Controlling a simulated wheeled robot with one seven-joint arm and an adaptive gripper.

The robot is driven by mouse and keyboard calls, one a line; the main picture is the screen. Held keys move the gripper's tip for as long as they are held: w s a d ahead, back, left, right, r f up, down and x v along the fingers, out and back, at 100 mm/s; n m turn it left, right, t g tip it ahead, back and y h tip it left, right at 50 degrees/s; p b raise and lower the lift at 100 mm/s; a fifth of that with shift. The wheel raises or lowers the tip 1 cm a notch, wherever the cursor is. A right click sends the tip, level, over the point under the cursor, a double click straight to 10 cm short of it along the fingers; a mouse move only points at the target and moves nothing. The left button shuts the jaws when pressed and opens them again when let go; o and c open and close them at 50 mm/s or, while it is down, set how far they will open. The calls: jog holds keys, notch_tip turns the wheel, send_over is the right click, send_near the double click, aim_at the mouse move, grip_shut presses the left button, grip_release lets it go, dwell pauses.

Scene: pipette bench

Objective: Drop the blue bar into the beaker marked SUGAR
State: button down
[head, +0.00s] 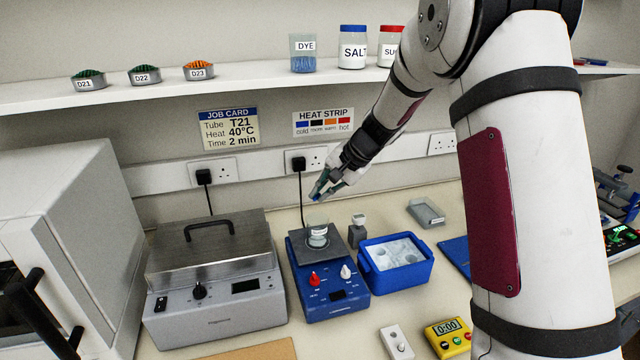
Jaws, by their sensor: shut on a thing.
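My gripper (321,189) is shut, pointing down above the blue stirrer unit. A tiny bit of blue, the blue bar (316,197), shows at its fingertips, mostly hidden between them. Below it, apart from the fingers, a small clear beaker (318,236) stands upright on the stirrer's dark top plate. It has a pale label too small to read, so I cannot tell whether it says SUGAR. On the shelf, a red-lidded jar (388,50) shows the letters "SU", the rest hidden behind my arm.
The stirrer (333,305) stands between a grey lidded bath (215,310) and a blue ice tub (397,282). A small grey block with a vial (357,236) is close right of the beaker. The shelf (130,97) holds a SALT jar (352,50) and DYE beaker (303,62).

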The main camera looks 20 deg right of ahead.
jog(key=shift+f+b, duration=0.65)
jog(key=shift+f, duration=2.15)
jog(key=c, duration=1.7)
grip_release()
jog(key=shift+o, duration=0.2)
jog(key=shift+d, duration=0.1)
jog(key=shift+r, duration=0.1)
notch_tip(320, 180, up, 7)
jog(key=p, duration=0.1)
jog(key=shift+p, duration=0.35)
